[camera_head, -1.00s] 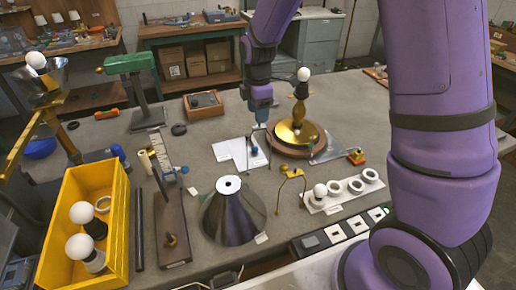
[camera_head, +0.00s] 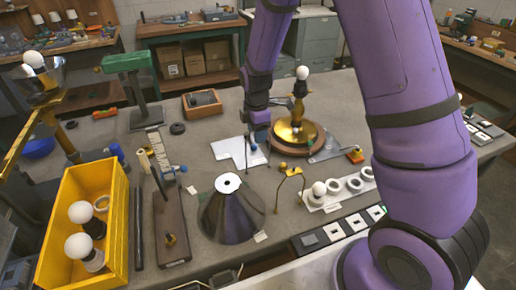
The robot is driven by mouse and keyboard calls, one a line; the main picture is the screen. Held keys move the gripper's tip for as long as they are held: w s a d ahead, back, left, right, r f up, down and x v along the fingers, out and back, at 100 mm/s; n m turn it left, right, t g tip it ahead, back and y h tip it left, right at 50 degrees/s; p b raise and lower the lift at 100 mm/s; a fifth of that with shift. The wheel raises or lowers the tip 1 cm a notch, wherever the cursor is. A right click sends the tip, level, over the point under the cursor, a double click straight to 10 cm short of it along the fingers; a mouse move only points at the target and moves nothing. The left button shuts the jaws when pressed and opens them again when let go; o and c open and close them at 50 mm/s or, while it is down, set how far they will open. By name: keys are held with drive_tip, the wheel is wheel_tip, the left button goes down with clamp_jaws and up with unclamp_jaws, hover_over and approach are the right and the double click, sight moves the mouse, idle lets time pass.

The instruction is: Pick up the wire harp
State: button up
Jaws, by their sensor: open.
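The wire harp appears as a thin brass-coloured bent wire (camera_head: 291,172) with two legs, on the grey workbench between the dark cone shade (camera_head: 233,212) and the white strip of rings. My gripper (camera_head: 258,152) hangs over the bench behind and left of the wire. It points down with its two thin dark fingers apart and nothing visible between them. The fingers are small here, so their height above the bench is hard to judge. A brass lamp base with a white bulb (camera_head: 302,73) stands on a round wooden board (camera_head: 268,143) just right of the gripper.
A yellow bin (camera_head: 122,222) with bulbs stands at the left. A white strip (camera_head: 322,207) with rings and a bulb lies right of the wire. A white sheet (camera_head: 228,149) lies beside the gripper. My purple arm covers the right side of the bench.

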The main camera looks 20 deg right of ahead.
clamp_jaws()
